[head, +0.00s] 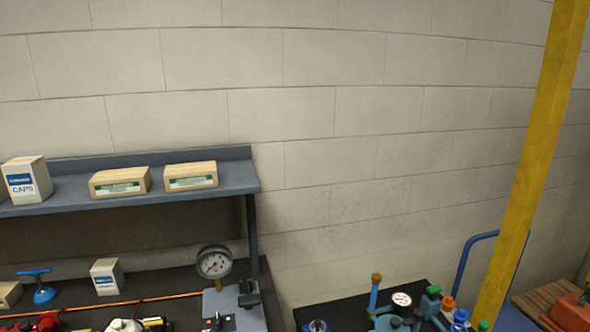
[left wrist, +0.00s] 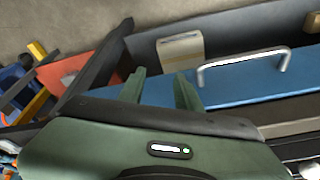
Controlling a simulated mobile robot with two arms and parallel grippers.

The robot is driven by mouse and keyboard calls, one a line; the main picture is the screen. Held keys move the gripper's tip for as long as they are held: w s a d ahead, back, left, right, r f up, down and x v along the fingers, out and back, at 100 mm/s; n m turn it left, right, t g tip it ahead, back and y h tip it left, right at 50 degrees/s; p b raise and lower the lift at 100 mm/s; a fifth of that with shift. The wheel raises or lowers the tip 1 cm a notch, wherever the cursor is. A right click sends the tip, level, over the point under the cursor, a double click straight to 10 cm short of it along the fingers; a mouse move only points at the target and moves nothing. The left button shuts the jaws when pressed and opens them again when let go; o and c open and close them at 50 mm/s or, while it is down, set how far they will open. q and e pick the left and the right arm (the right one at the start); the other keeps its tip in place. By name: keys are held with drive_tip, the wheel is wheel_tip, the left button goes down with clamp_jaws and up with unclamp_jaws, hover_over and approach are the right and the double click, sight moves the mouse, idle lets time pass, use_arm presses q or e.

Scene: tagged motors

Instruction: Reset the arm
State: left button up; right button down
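My left gripper (left wrist: 160,78) shows in the left wrist view with two green fingers standing apart. It is open, and nothing shows between the fingers. A blue surface with a silver bar handle (left wrist: 243,58) lies beyond the fingers to the right. A pale box (left wrist: 180,50) stands behind the fingertips; I cannot tell how far off. Neither of my arms shows in the head view, and my right gripper is in no view.
In the head view, a grey shelf (head: 232,177) holds several boxes above a dark bench. A pressure gauge (head: 213,262) stands on the bench. A yellow post (head: 530,170) rises at the right, near a cluster of valves (head: 405,312). The wall between is bare.

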use_arm(q)
drive_tip(key=s+a+f+g+b, duration=0.1)
drive_tip(key=s+f+b, duration=0.3)
drive_tip(key=f, duration=1.3)
drive_tip(key=s+f+b, duration=0.3)
drive_tip(key=s+f, duration=0.4)
drive_tip(key=f, duration=1)
drive_tip(key=s+a+f+g+b, duration=0.1)
drive_tip(key=s+a+f+b, duration=0.1)
drive_tip(key=s+f, duration=0.5)
drive_tip(key=shift+s+f, duration=0.4)
drive_tip(key=shift+s, duration=0.75)
drive_tip(key=shift+a, duration=0.1)
